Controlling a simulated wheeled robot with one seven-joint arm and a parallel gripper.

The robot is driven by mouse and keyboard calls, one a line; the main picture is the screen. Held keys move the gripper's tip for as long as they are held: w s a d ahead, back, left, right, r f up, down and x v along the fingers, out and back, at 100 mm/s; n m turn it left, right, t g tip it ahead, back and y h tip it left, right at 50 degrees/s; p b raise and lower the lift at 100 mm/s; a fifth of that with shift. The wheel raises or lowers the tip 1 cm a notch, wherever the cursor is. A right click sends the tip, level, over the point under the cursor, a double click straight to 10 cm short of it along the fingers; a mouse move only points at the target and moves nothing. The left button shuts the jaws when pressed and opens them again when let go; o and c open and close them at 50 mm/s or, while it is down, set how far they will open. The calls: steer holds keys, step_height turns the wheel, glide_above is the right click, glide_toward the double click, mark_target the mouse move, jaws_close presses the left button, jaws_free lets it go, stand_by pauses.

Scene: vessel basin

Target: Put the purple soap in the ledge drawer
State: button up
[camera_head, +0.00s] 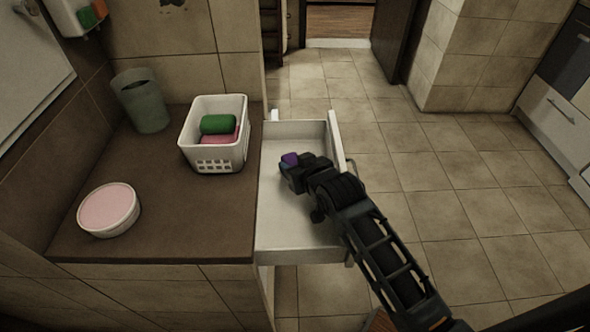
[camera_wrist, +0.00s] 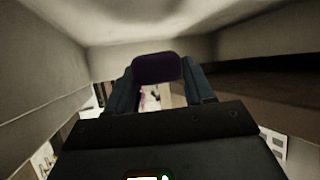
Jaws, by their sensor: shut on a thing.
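The purple soap (camera_head: 290,158) is held between the fingers of my gripper (camera_head: 289,169), over the open ledge drawer. In the wrist view the soap (camera_wrist: 157,67) shows as a dark purple rounded block between the two fingertips. The white drawer (camera_head: 281,218) is pulled out to the right of the brown ledge (camera_head: 165,210). Its visible floor looks empty. The head view does not clearly show how far the soap is above the drawer floor. My arm hides part of the drawer's right side.
A white basket (camera_head: 213,160) with a green soap (camera_head: 219,124) and a pink thing stands on the ledge. A pink-topped white bowl (camera_head: 109,210) and a grey-green cup (camera_head: 142,101) are also there. Tiled floor (camera_head: 410,170) is open to the right.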

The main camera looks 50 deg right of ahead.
steer(key=shift+f, duration=0.9)
steer(key=shift+f+b, duration=0.35)
steer(key=shift+f, duration=0.3)
steer(key=o, duration=1.1)
steer(key=shift+c, duration=0.2)
steer(key=shift+r, duration=0.15)
steer(key=shift+r+p, duration=0.3)
steer(key=shift+r, duration=0.05)
steer(key=shift+s+r, duration=0.2)
steer(key=shift+r, duration=0.1)
steer(key=v, duration=0.7)
steer(key=shift+a, duration=0.1)
